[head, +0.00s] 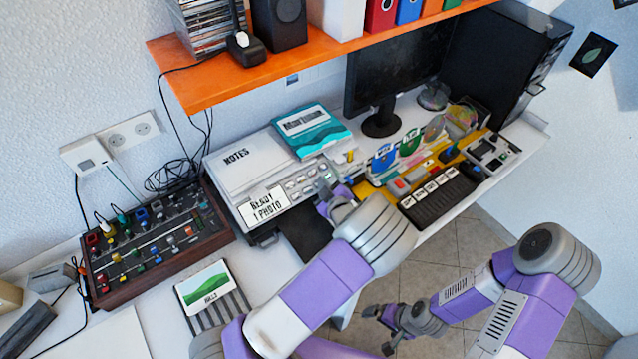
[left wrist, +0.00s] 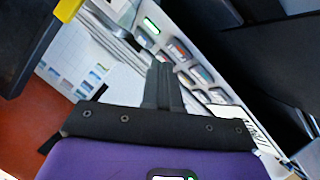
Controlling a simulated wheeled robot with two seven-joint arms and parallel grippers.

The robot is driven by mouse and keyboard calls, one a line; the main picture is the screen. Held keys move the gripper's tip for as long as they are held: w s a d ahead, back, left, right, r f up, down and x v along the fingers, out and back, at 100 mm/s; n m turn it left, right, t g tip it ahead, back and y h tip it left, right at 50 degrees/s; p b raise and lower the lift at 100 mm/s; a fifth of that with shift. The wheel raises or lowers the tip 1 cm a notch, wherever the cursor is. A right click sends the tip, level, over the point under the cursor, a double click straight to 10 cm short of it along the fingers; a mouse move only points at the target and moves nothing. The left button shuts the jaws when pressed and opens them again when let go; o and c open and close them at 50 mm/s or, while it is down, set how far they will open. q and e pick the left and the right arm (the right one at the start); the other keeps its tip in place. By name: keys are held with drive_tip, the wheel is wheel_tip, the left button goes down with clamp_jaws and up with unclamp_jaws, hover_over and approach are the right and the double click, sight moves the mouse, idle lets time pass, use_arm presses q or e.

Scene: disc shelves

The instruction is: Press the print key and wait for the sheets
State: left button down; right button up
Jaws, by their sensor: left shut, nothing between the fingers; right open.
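The printer (head: 240,170) is a pale grey machine with a NOTES sheet on its lid. Its front label (head: 265,206) reads READY 1 PHOTO. Its key panel (head: 305,181) has several small keys; some also show in the left wrist view (left wrist: 178,50), one with a green mark (left wrist: 151,26). My left gripper (head: 326,188) is shut and empty at the right end of this panel; I cannot tell whether it touches a key. Its fingers show in the left wrist view (left wrist: 160,85). The dark tray (head: 300,232) below is partly hidden by my arm. My right gripper (head: 378,331) is open and empty, low over the floor.
A knobbed mixer (head: 160,245) stands left of the printer. A picture card (head: 207,287) lies in front on a striped piece. A teal book (head: 312,130) lies on the printer's back. A yellow disc tray (head: 380,198) is to the right. An orange shelf (head: 215,86) hangs above.

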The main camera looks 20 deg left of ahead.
use_arm(q)
drive_tip(key=shift+f, duration=0.1)
idle(0.4)
drive_tip(key=shift+w+a+f+b, duration=0.15)
drive_tip(key=shift+f+b, duration=0.15)
drive_tip(key=shift+b, duration=0.2)
drive_tip(key=shift+w+a+f+b, duration=0.1)
drive_tip(key=shift+a+f+b, duration=0.05)
drive_tip(key=shift+f+b, duration=0.25)
idle(0.4)
drive_tip(key=shift+r, duration=0.1)
drive_tip(key=shift+s+d+r+p, duration=0.25)
drive_tip(key=shift+d+r+p, duration=0.05)
drive_tip(key=shift+r+p, duration=0.35)
